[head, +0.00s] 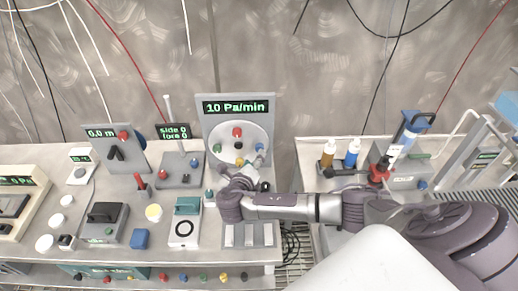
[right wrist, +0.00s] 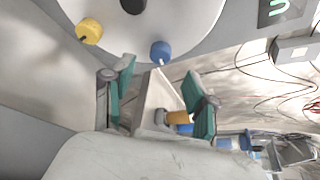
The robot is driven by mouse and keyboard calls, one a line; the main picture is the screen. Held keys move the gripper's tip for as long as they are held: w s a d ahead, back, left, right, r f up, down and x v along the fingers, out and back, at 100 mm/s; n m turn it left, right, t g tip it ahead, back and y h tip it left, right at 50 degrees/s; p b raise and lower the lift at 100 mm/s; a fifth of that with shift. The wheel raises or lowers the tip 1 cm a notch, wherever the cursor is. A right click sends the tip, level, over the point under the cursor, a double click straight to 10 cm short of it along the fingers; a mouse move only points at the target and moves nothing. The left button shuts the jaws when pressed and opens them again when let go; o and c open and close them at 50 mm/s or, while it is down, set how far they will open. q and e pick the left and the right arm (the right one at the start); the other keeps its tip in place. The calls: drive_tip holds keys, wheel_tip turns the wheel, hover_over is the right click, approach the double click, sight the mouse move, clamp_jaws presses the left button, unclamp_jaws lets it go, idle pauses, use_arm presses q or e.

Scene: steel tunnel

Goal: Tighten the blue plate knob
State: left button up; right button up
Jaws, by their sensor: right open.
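The pale round plate (head: 225,132) stands upright under a lit display reading 10 Pa/min. Its blue knob (right wrist: 160,50) is close in the right wrist view, near the plate's rim. It is small in the head view (head: 259,147), at the plate's right side. My right gripper (head: 257,162) is just below the blue knob in the head view. In the right wrist view its teal-padded fingers (right wrist: 160,72) are open and empty, with the knob beyond the gap between their tips and apart from them. My left gripper is not in view.
A yellow knob (right wrist: 90,30) and a black knob (right wrist: 133,5) share the plate. A red knob (head: 237,132) sits at its top. Brown (head: 328,152) and blue-capped bottles (head: 352,154) stand on the right bench. Several devices crowd the left bench.

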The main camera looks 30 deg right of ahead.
sight(260, 148)
drive_tip(key=x, duration=0.6)
drive_tip(key=shift+w+d, duration=0.2)
drive_tip(key=shift+d, duration=0.1)
drive_tip(key=shift+f, duration=0.1)
clamp_jaws()
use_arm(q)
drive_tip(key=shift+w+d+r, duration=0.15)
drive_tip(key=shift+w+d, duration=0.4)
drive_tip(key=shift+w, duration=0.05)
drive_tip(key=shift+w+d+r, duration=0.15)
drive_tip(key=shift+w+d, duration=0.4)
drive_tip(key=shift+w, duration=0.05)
